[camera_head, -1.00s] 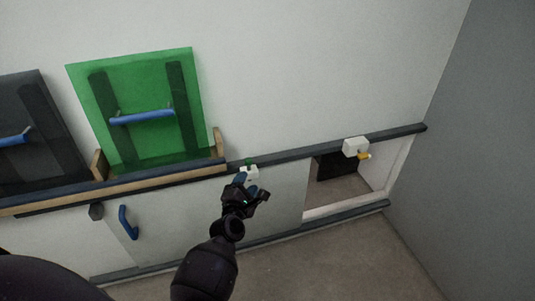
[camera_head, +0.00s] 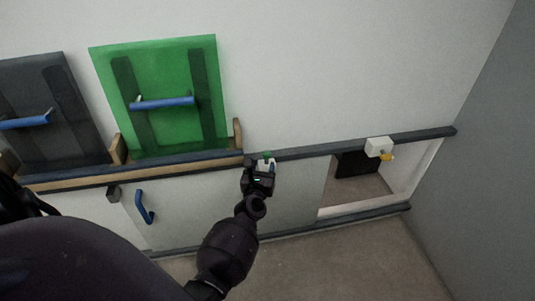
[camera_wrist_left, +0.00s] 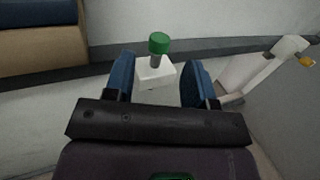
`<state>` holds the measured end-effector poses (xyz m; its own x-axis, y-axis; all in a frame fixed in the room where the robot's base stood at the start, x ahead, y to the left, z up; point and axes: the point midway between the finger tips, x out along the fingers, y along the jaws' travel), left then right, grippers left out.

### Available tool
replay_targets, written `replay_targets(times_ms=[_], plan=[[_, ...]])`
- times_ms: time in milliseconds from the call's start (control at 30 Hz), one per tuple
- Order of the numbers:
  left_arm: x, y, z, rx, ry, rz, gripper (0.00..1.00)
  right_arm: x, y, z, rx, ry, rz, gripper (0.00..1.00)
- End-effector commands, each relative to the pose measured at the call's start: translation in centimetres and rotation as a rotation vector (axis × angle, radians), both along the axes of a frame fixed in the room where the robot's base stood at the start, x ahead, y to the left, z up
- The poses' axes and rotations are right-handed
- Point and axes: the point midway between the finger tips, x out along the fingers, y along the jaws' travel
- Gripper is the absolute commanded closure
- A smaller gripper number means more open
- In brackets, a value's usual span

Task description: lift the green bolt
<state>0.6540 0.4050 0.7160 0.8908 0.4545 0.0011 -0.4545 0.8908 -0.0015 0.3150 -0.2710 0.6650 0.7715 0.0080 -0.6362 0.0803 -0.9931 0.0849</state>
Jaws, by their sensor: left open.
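The green bolt (camera_wrist_left: 159,44) stands upright in a white block on the dark rail, its green cap on a grey shank. In the head view the bolt (camera_head: 266,155) shows small, just beyond my left gripper (camera_head: 260,165). In the left wrist view my left gripper (camera_wrist_left: 158,84) is open, with its blue fingers to either side of the white block (camera_wrist_left: 155,73). Nothing is held between them. The bolt's cap rises beyond the fingertips in that view. I cannot tell whether the fingers touch the block. My right gripper is not in view.
A green panel (camera_head: 172,122) with a blue handle stands in a wooden rack at left, beside a dark panel (camera_head: 62,140). Another white block (camera_head: 378,146) with a yellow bolt (camera_head: 386,157) sits on the rail at right, above an open cupboard. A blue door handle (camera_head: 144,207) is below.

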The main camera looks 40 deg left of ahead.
Motion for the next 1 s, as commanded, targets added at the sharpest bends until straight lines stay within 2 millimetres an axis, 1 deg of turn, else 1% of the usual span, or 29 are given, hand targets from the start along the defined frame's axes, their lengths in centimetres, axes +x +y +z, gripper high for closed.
replay_targets(times_ms=[33,200,400,600,867,900,1000], plan=[[0.8,0.4,-0.3,0.001,0.003,0.000,0.50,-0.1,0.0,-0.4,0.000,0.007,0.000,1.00],[3.2,1.6,-0.4,0.001,0.004,-0.001,0.50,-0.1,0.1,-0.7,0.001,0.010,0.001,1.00],[5.2,2.6,-0.3,0.001,0.004,-0.001,0.50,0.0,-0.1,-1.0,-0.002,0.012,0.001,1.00],[6.1,3.1,-0.1,0.001,0.003,0.000,0.50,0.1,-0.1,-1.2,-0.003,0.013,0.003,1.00],[6.2,3.1,0.0,0.000,0.001,0.000,0.50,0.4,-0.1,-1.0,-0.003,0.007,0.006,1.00],[6.2,3.1,0.0,0.000,0.001,0.000,0.53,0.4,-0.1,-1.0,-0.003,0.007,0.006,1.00],[6.2,3.1,0.0,0.000,0.001,0.000,0.68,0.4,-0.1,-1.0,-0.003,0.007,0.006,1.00]])
